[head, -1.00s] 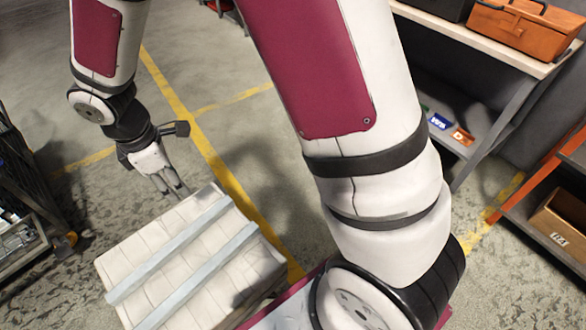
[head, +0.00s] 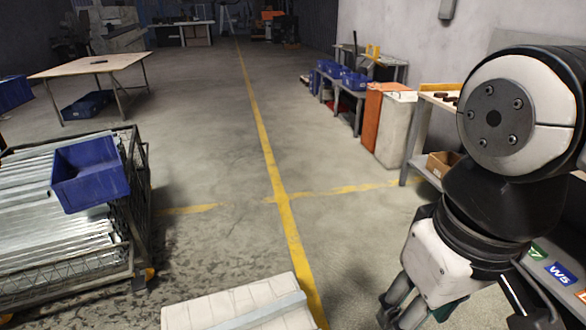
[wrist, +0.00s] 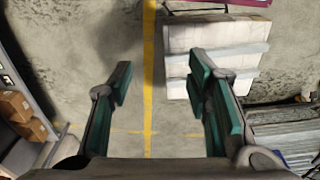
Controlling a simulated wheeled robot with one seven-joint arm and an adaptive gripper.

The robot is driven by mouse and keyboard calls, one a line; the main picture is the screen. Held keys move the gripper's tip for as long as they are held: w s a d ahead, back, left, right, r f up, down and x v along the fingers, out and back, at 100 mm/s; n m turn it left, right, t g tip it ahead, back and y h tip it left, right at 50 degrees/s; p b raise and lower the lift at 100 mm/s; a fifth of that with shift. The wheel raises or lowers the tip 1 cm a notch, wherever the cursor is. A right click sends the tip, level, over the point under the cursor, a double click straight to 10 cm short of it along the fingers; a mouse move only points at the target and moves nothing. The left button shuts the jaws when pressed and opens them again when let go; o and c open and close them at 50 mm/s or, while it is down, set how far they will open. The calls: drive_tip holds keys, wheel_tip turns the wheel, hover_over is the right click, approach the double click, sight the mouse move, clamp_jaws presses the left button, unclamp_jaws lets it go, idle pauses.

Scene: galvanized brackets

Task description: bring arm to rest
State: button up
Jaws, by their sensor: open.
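My gripper (wrist: 160,78) is open and empty in the wrist view, its two green-padded fingers apart with bare floor and a yellow line below them. In the head view my gripper (head: 450,308) hangs at the lower right, pointing down, partly cut off by the bottom edge. My arm is folded in at the right side of that view. A pale padded block (head: 225,310) with a metal bracket strip (head: 262,312) on it shows at the bottom; the wrist view shows this padded block (wrist: 215,38) too, above and beside the right finger. Galvanized brackets (head: 50,240) lie in a wire crate at left.
A blue bin (head: 90,175) sits on the wire crate (head: 140,240). Shelving with a cardboard box (head: 440,163) and labelled bins stands at right, close to my arm. A table (head: 95,65) stands far left. The middle aisle floor is clear.

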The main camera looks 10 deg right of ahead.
drive_tip(key=shift+s, duration=0.55)
wheel_tip(320, 180, up, 18)
drive_tip(key=t+p, duration=0.3)
drive_tip(key=p, duration=1.3)
drive_tip(key=shift+f, duration=0.25)
drive_tip(key=shift+a, duration=0.1)
